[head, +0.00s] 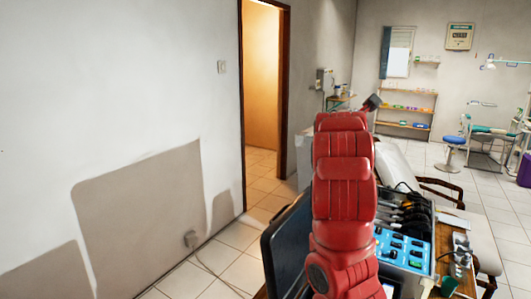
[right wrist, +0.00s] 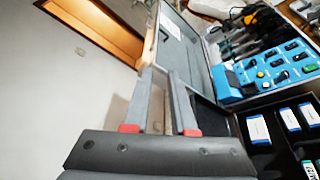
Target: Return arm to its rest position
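A red segmented arm of mine rises up the middle of the head view, with a small dark end piece (head: 373,102) at its top. In the right wrist view my right gripper (right wrist: 163,72) has its two grey fingers apart, with nothing between them. It is beside the open dental case (right wrist: 206,72). The case also shows to the right of the red arm in the head view; its blue control panel (head: 404,250) has dark knobs. My left gripper is not in view.
Dark-handled instruments (head: 405,212) lie behind the panel. Small white boxes (right wrist: 258,129) sit in a black compartment. A dark flat panel (head: 286,245) stands left of the red arm. A wall (head: 110,90) and doorway (head: 262,80) are at the left. Open floor shows beyond.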

